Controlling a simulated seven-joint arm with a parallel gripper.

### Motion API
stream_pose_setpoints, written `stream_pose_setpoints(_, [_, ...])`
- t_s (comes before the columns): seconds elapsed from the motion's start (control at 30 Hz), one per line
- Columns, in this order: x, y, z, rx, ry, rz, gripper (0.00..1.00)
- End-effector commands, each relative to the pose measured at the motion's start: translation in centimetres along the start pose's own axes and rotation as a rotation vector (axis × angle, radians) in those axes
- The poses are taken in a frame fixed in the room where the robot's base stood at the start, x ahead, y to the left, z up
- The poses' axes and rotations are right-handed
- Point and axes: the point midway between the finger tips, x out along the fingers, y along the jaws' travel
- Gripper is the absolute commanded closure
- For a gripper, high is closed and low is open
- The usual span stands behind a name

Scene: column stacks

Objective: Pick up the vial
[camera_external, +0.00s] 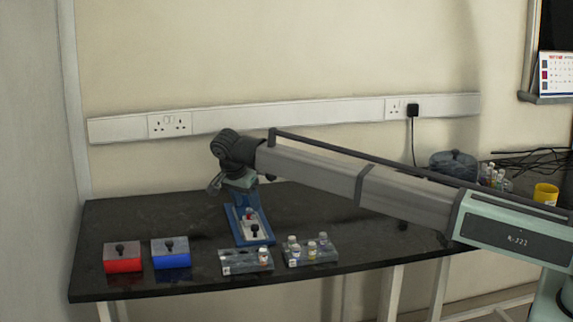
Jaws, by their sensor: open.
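My gripper (238,187) hangs at the end of my arm, over the back of a blue stand with a white plate (264,238). It is open; its fingertips are small and hard to make out against the blue stand. A vial with a reddish cap (249,213) appears on the stand, just below and to the right of my gripper. Another vial (263,254) stands in the left grey rack (238,264). Several vials (311,249) stand in the right grey rack (298,262). I cannot tell which vial the task means.
A red box (122,264) and a blue box (171,259), each with a dark knob, sit at the table's front left. At the right are more vials (492,176), a dark container (453,164), a yellow cup (546,193) and black cables (530,162). The table's left back is clear.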

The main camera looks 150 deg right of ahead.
Motion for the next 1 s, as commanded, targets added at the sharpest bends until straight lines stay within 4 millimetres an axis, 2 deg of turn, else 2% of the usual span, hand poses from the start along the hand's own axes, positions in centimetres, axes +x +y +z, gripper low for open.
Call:
stream_pose_setpoints(0.13, [1.9,0.0,0.0,0.000,0.000,0.000,0.48])
stream_pose_setpoints(0.4, [2.4,0.0,0.0,0.000,0.000,0.000,0.48])
stream_pose_setpoints(0.9, [2.4,0.0,0.0,0.000,0.000,0.000,0.95])
stream_pose_setpoints(1.0, [2.4,0.0,0.0,0.000,0.000,0.000,1.00])
